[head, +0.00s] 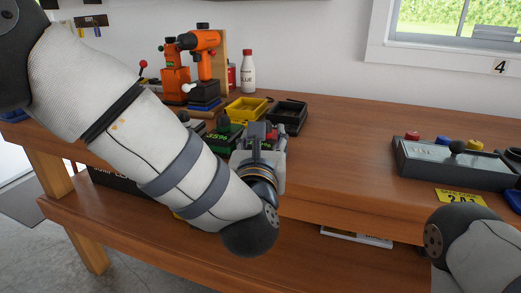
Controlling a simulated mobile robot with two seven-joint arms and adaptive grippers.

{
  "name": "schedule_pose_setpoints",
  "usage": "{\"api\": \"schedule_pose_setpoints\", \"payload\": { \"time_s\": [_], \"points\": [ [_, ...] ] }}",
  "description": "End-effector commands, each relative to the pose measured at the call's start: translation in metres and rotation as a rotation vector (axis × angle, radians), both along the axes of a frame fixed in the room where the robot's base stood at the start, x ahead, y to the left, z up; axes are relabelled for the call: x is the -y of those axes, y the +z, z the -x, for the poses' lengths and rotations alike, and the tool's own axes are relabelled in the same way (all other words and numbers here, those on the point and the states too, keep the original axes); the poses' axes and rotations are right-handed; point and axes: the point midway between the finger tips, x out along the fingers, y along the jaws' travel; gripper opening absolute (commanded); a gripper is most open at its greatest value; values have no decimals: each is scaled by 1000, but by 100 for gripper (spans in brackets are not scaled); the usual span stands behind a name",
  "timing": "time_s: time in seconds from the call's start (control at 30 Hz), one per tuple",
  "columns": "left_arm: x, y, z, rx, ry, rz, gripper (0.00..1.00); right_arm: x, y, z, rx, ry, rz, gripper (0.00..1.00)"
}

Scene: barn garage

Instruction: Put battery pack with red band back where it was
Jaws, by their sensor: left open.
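My left arm crosses the view from the upper left, and its gripper (262,138) is open over the front part of the workbench. It is close to a black and green unit (221,136), which is partly hidden by my arm and gripper. A small patch of red shows by the fingers, but I cannot tell whether it is the battery pack's red band. I cannot make out the pack itself for certain. An orange drill (199,42) stands upright behind, next to another orange tool (175,80). Only part of my right arm shows at the lower right; its gripper is out of view.
A yellow tray (248,109) and a black tray (289,116) sit behind the gripper. A white bottle (248,73) stands at the wall. A grey control box (455,163) with coloured knobs is at the right. The bench middle (345,150) is clear.

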Motion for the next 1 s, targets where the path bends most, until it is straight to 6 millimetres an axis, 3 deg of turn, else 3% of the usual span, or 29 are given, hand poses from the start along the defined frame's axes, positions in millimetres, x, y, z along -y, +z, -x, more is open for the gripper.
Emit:
{"api": "schedule_pose_setpoints", "payload": {
  "time_s": [0.1,0.3,0.5,0.57,0.67,0.77,0.8,0.87,0.9,0.97,1.0],
  "points": [
    [-1,1,26,-1,-1,1,45,0,4,-4,12,0,-1,0],
    [-3,0,58,-1,-1,0,45,0,6,-6,20,-1,0,0],
    [-4,-1,66,-1,0,-1,45,0,6,-6,20,-1,0,0],
    [-6,-12,66,-24,-8,-51,45,0,6,-6,20,-1,0,0],
    [-18,-81,76,-162,-86,-379,45,0,6,-6,20,-1,0,0],
    [-45,-197,120,-370,-340,-933,45,0,6,-6,19,-1,0,0],
    [-60,-241,149,-435,-490,-1149,45,0,6,-6,19,-1,0,0],
    [-85,-297,201,-501,-759,-1437,45,0,6,-6,19,-1,0,0],
    [-103,-328,240,-516,-963,-1601,45,0,6,-6,19,-1,0,0],
    [-130,-362,302,-496,-1295,-1789,45,0,6,-6,20,-1,0,0],
    [-147,-377,342,-451,-1518,-1871,45,0,6,-6,20,-1,0,0]
  ]
}}
